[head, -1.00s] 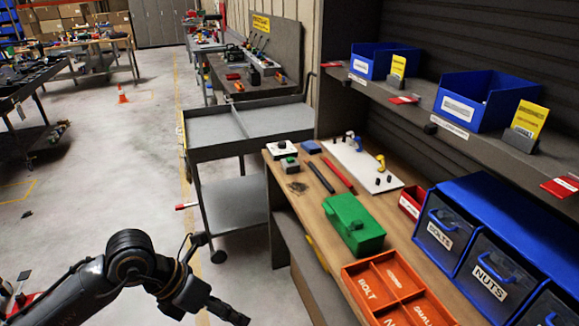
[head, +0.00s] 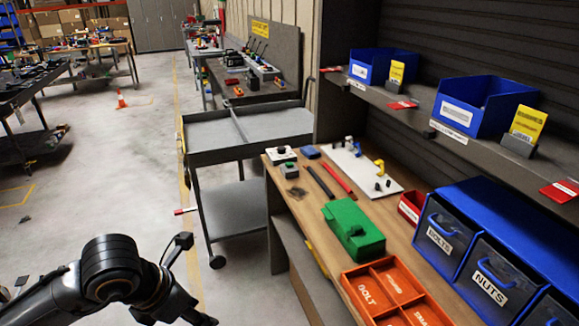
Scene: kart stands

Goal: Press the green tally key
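My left gripper (head: 198,290) is low in the head view, left of the bench and over the floor. It is apart from the key, well toward the front. My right gripper is out of view.
The bench (head: 318,225) also holds a green case (head: 353,228), an orange divided tray (head: 385,290), red and black rods and a white board (head: 362,168). Blue drawers (head: 500,240) stand at right. A grey cart (head: 240,140) stands behind. Floor left of the bench is clear.

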